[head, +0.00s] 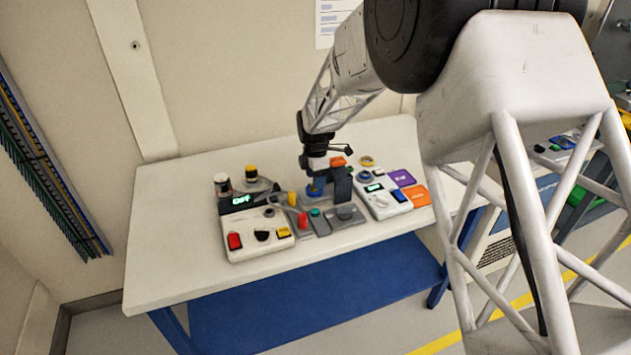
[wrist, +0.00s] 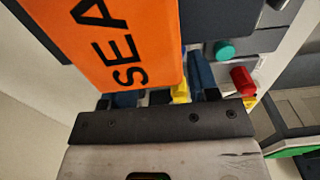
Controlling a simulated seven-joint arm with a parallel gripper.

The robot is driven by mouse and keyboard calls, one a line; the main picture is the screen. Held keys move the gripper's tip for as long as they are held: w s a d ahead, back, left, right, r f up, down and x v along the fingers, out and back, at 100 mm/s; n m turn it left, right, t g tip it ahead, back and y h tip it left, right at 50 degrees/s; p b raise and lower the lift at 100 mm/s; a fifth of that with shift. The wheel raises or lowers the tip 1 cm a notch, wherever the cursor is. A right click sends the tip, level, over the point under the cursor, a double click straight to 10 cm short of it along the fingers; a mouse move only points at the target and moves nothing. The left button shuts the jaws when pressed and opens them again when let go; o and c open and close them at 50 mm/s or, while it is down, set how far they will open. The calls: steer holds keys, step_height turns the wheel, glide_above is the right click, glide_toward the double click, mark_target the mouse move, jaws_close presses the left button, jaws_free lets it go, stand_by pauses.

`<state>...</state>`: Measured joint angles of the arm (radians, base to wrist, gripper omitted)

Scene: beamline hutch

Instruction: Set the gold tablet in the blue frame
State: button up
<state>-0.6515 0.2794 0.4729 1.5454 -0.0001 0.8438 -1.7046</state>
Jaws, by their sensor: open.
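My gripper (head: 316,183) is open and low over the middle of the bench, above a small blue piece (head: 315,192) that may be the blue frame. In the wrist view a small bright yellow piece (wrist: 180,91) shows beyond the dark gripper bar, beside dark blue parts (wrist: 200,70); it may be the gold tablet. An orange plate with the letters SEA hides most of it, so its shape and whether it touches the fingers cannot be told.
The orange SEA plate (wrist: 130,40) is very close to the wrist camera. A red knob (wrist: 242,80) and a teal button (wrist: 224,50) stand nearby. A white control box (head: 258,238) is at left, another (head: 383,200) at right. The bench's left end (head: 165,225) is clear.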

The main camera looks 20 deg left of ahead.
steer(key=shift+r, duration=2.95)
steer(key=shift+d, duration=0.1)
steer(key=shift+d+r, duration=0.3)
steer(key=s+d+r+m, duration=0.4)
steer(key=d+r, duration=0.2)
steer(key=d, duration=0.5)
steer(key=s+d+r+m+t, duration=0.1)
steer(key=s+d+r+m, duration=0.35)
steer(key=d, duration=0.55)
steer(key=s+d+r+m, duration=0.35)
steer(key=d+r, duration=0.25)
steer(key=d, duration=0.5)
steer(key=s+d+m, duration=0.7)
steer(key=s+d, duration=0.3)
steer(key=s, duration=0.3)
steer(key=s+d+m+t, duration=0.1)
steer(key=s+d+m, duration=0.7)
steer(key=s, duration=0.5)
steer(key=shift+s+d+t, duration=0.3)
steer(key=shift+s+d, duration=0.1)
steer(key=shift+d, duration=0.45)
steer(key=shift+r, duration=0.1)
